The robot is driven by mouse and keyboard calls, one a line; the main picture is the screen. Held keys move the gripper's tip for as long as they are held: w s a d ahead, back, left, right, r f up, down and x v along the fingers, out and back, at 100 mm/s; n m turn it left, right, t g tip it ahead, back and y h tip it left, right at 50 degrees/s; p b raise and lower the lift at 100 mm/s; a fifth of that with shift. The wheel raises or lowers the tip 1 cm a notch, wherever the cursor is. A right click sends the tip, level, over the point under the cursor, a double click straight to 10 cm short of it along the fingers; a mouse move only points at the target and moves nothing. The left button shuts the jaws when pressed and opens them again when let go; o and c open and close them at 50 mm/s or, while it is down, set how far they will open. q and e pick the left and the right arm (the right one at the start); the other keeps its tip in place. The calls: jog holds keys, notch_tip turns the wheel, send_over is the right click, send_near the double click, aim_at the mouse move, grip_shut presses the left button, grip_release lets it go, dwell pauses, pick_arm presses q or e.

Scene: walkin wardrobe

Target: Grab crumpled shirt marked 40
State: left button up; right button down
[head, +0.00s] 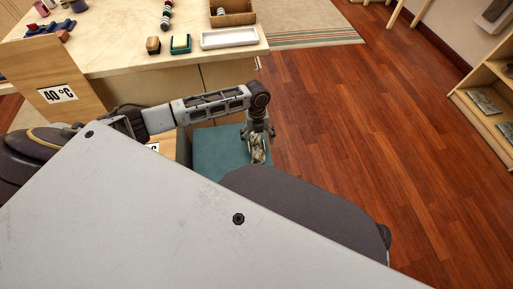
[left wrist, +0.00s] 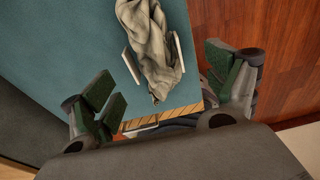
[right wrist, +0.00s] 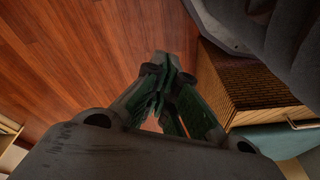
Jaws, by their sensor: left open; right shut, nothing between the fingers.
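A crumpled grey-beige shirt (head: 258,156) lies on a teal padded top (head: 212,148) below the table's front. It also shows in the left wrist view (left wrist: 151,45), with a thin pale bar on either side of it. No mark is readable on the shirt itself. My right gripper (right wrist: 163,75) is shut and empty above the wooden floor, away from the shirt.
A light table (head: 110,50) behind carries a white tray (head: 229,38), a wooden box (head: 238,17) and small blocks. A slatted wooden unit (right wrist: 252,85) stands beside my right gripper. Shelves (head: 485,95) stand at the far right. The red-brown floor (head: 345,125) between is clear.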

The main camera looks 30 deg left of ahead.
aim_at(256, 143)
pick_arm(q)
jog(key=shift+f, duration=0.1)
pick_arm(e)
jog(key=shift+f, duration=0.1)
pick_arm(q)
jog(key=shift+a+f+b, duration=0.1)
jog(key=shift+f+b, duration=0.2)
jog(key=shift+f, duration=0.25)
jog(key=shift+s+a+f+b, duration=0.15)
jog(key=shift+f+b, duration=0.4)
jog(key=shift+f, duration=0.7)
jog(key=shift+s+f, duration=0.15)
jog(key=shift+f, duration=0.6)
pick_arm(e)
jog(key=r, duration=0.2)
jog(key=w+r, duration=0.1)
jog(key=shift+a+r+t, duration=0.15)
jog(key=shift+a+t, duration=0.1)
jog(key=shift+t, duration=0.15)
jog(key=shift+s, duration=0.15)
jog(key=shift+s, duration=0.1)
